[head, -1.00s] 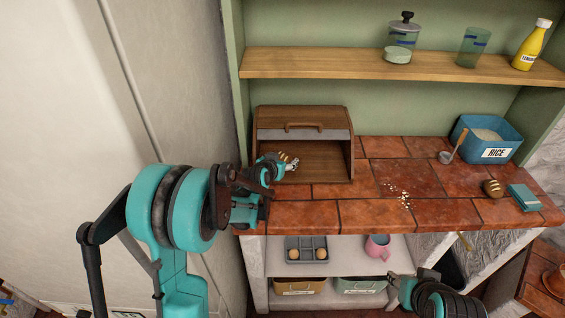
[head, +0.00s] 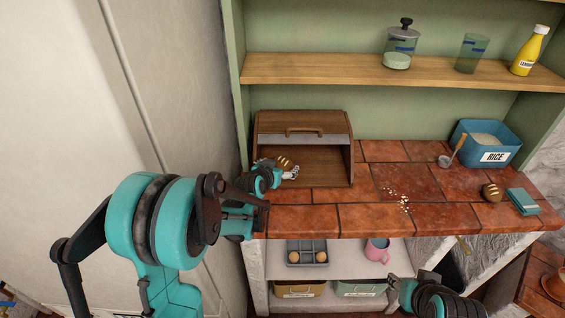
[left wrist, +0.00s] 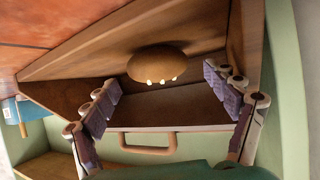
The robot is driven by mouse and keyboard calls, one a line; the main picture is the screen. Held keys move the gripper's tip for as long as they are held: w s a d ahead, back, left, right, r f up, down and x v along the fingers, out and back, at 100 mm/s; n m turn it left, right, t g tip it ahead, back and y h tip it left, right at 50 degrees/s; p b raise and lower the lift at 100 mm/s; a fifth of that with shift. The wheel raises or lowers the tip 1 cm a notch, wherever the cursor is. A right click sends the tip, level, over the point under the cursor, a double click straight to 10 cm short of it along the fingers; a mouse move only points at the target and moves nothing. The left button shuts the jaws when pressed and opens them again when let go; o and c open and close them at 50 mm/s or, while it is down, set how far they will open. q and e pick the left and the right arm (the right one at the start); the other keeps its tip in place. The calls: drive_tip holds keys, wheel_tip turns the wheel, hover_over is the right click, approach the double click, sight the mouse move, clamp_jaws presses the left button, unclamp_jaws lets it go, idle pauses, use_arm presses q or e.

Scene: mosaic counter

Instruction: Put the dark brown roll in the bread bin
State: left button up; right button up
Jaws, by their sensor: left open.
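A brown roll with pale slashes (head: 286,162) sits inside the open bread bin (head: 349,165), near its left side. The left wrist view shows this roll (left wrist: 155,66) on the bin floor, with the picture turned over. My left gripper (head: 289,173) is at the bin's front opening, open, with its fingers spread on either side of the roll and apart from it. Another brown roll with pale slashes (head: 491,190) lies on the counter at the right. My right gripper (head: 395,287) is low in front of the shelves; its jaws are too small to judge.
The tiled counter (head: 365,218) has crumbs (head: 398,197) at its middle. A blue rice box (head: 510,143), a scoop and a teal block (head: 522,201) stand at the right. A wooden shelf (head: 340,72) with jars and a bottle runs above.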

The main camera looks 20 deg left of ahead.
use_arm(q)
drive_tip(key=s+d+r+g+p, duration=0.1)
drive_tip(key=s+d+r+g, duration=0.1)
drive_tip(key=s, duration=1.4)
drive_tip(key=s+d+r+g, duration=0.1)
drive_tip(key=s+r+g, duration=0.2)
drive_tip(key=s, duration=1.3)
drive_tip(key=shift+s+d+r+n+y+p, duration=0.25)
drive_tip(key=shift+d+r+n+y+p, duration=0.15)
drive_tip(key=shift+r, duration=0.3)
